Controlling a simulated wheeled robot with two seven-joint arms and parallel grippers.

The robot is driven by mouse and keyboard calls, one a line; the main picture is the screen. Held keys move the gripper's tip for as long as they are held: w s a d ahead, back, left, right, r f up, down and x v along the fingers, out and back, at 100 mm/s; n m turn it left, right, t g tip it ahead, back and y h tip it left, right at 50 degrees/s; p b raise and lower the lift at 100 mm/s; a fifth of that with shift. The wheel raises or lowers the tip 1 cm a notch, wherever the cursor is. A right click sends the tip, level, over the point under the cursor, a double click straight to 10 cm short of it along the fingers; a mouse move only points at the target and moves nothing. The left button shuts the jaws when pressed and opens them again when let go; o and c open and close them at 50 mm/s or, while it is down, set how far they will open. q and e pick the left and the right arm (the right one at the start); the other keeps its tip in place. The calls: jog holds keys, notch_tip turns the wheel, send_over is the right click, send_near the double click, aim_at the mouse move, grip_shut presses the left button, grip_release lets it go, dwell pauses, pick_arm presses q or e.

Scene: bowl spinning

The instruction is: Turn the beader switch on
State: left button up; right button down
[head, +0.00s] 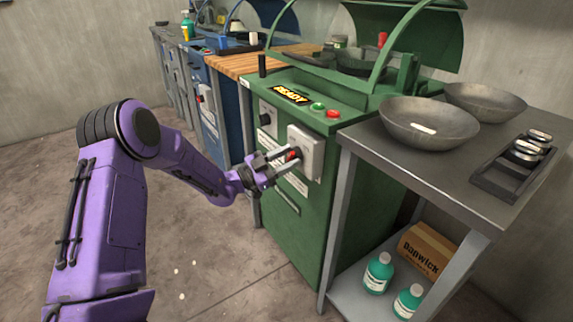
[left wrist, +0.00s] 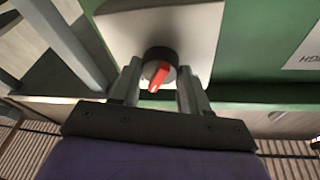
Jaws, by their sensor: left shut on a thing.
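The green machine (head: 320,215) has a pale square switch box (head: 312,142) on its front. On the box is a round black rotary switch with a red handle (head: 293,155). In the left wrist view the switch (left wrist: 160,68) sits between my fingers, its red handle tilted slightly from upright. My left gripper (head: 290,158) is shut on the switch, one finger on each side; it also shows in the left wrist view (left wrist: 158,84). A lit READY sign (head: 291,95) is on the machine's top panel. My right gripper is not in view.
A steel table (head: 400,160) with two metal bowls (head: 430,125) and a dark rack (head: 515,165) stands close on the right. Its lower shelf holds teal bottles (head: 378,273) and a carton (head: 428,253). A blue machine (head: 222,120) stands behind left.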

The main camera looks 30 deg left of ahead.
pick_arm(q)
jog(key=shift+m+g+h+b, duration=0.3)
jog(key=shift+m+g+b, duration=0.25)
jog(key=shift+m, duration=1.35)
jog(key=o, duration=1.1)
jog(key=shift+c, duration=0.2)
jog(key=shift+a, duration=0.1)
jog(key=v, duration=1)
jog(key=shift+s+p, duration=0.25)
jog(key=shift+p, duration=0.05)
jog(key=shift+a, duration=0.15)
